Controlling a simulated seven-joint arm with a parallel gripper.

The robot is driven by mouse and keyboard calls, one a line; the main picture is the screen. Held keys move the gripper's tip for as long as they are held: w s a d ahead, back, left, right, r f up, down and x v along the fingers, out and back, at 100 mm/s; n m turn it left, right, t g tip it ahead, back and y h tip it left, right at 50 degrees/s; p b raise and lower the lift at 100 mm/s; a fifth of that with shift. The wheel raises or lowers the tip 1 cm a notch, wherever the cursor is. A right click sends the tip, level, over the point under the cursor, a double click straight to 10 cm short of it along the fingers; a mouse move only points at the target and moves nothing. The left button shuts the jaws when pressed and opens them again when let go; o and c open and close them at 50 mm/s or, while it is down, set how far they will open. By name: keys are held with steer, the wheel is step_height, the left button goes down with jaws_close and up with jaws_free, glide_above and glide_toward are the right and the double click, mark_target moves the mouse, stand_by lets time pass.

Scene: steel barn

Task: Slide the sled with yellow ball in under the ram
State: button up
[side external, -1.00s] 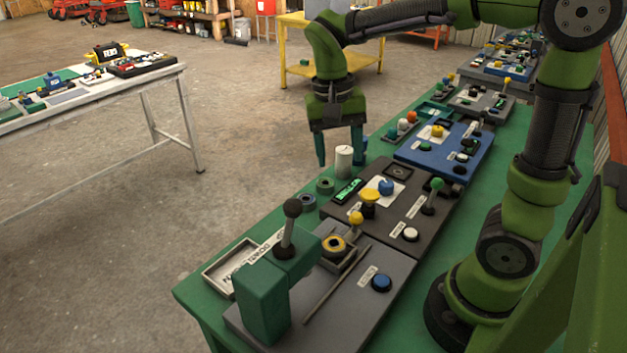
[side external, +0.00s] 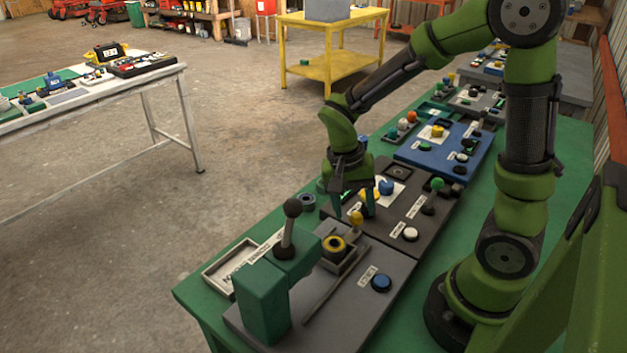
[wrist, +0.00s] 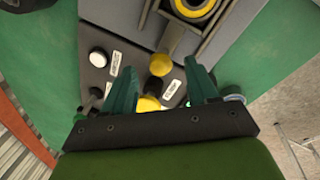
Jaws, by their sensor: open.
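The sled (side external: 343,262) is a small grey tray on the grey panel, with a yellow ring-shaped part (side external: 335,243) in it. Its yellow ball handle (side external: 356,217) stands at the end nearest my gripper. The ram belongs to a green press (side external: 262,300) with a black ball lever (side external: 292,208); its head hides the ram's lower end. The sled sits beside the press head. My gripper (side external: 353,211) is open, pointing down just above the ball. In the wrist view the yellow ball (wrist: 160,64) shows between the spread fingertips, with no visible contact.
A dark panel with a yellow knob (wrist: 147,104), a blue knob (side external: 386,186) and a green-ball lever (side external: 437,184) lies behind my gripper. An open tray (side external: 215,278) lies left of the press.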

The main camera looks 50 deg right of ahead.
steer(key=shift+s+d+f, duration=0.1)
steer(key=shift+s+f, duration=0.1)
steer(key=shift+f, duration=0.95)
jaws_close()
